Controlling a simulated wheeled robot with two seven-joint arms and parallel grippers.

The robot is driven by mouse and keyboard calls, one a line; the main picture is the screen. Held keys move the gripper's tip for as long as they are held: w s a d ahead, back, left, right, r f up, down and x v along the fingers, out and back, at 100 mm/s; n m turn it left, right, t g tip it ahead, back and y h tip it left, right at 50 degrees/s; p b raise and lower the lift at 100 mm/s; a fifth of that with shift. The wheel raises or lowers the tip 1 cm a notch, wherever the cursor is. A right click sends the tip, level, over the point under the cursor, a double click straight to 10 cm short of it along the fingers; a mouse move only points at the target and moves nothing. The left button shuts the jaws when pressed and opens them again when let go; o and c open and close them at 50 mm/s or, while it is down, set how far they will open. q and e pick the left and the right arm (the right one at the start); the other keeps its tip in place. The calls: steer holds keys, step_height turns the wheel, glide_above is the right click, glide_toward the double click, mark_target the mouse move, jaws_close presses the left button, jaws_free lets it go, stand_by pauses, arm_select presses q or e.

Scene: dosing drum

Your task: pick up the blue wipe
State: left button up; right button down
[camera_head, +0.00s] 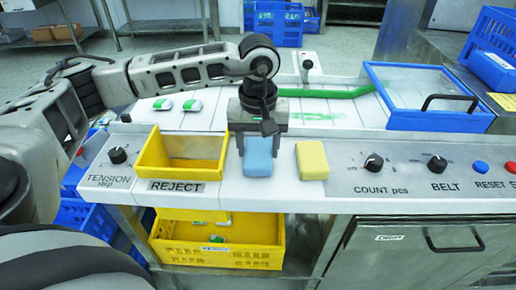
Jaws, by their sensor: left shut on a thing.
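The blue wipe (257,160) is a small light-blue block near the front edge of the machine's white top, in the middle of the view. My left gripper (257,140) points down over it from above and is shut on its upper part. The gripper hides the top end of the wipe. I cannot tell whether the wipe touches the surface below. My right gripper does not show.
A yellow wipe (312,160) lies just right of the blue one. A yellow REJECT bin (150,157) is to the left. A clear-lidded blue box (430,117) stands at the back right. Knobs (373,163) line the front panel. A yellow crate (217,256) sits below.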

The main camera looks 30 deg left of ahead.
arm_select(q)
step_height(320, 180, up, 2)
steer(key=shift+r, duration=0.25)
steer(key=s+d+r, duration=0.2)
steer(key=r, duration=0.1)
steer(key=s+d+r, duration=0.1)
steer(key=r, duration=0.1)
steer(key=shift+s+r+b, duration=0.1)
steer(key=shift+s+b, duration=0.1)
steer(key=shift+b, duration=0.1)
steer(key=s+d+r, duration=0.4)
steer(key=s+d, duration=0.2)
steer(key=s, duration=0.1)
steer(key=shift+s+r+b, duration=0.2)
steer(key=shift+r+b, duration=0.15)
steer(key=shift+b, duration=0.05)
